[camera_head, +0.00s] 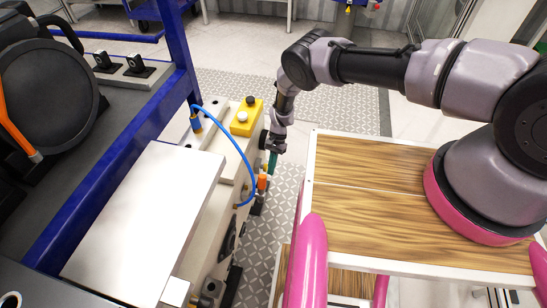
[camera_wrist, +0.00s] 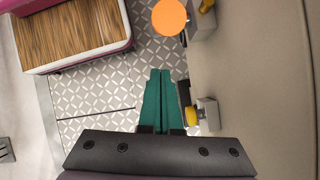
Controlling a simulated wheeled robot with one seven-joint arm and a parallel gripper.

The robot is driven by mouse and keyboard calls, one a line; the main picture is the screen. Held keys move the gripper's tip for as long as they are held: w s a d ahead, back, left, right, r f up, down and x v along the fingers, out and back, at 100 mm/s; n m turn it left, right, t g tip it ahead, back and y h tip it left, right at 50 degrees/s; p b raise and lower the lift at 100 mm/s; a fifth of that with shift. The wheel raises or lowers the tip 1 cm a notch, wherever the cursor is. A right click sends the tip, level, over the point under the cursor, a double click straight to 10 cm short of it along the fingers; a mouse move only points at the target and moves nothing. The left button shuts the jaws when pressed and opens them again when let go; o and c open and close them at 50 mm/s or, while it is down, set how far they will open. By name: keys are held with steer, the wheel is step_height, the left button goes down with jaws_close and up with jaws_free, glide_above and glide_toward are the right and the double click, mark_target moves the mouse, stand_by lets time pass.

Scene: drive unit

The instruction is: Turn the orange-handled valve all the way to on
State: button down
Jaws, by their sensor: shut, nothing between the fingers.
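The orange valve handle (camera_head: 262,182) is on the side of the cream drive unit, below the blue hose. In the wrist view the orange handle (camera_wrist: 169,17) shows as a round disc at the top, beside a grey fitting (camera_wrist: 202,22) on the cream wall. My gripper (camera_head: 272,170) points down just above and beside the handle. In the wrist view its green fingers (camera_wrist: 160,72) are together and empty, with a gap between their tips and the orange disc. I cannot tell how far the valve is turned.
A yellow knob (camera_wrist: 191,116) on a grey block sits on the wall right beside my fingers. A yellow button box (camera_head: 246,117) is on top of the unit. A blue hose (camera_head: 246,160) curves close to the handle. Patterned floor (camera_head: 285,200) lies open beside the unit.

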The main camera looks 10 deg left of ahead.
mark_target(265, 177)
steer(key=shift+s+a+r, duration=0.15)
steer(key=shift+s+a, duration=0.1)
steer(key=shift+s, duration=0.4)
steer(key=shift+s+a+r, duration=0.1)
steer(key=shift+s+a, duration=0.1)
steer(key=shift+s, duration=0.4)
steer(key=shift+s+a+r, duration=0.15)
steer(key=shift+s+a, duration=0.1)
steer(key=shift+s, duration=0.4)
steer(key=shift+s+a+r, duration=0.1)
steer(key=shift+s+r, duration=0.4)
steer(key=shift+s, duration=0.3)
steer(key=shift+s+r, duration=0.15)
steer(key=shift+s, duration=0.3)
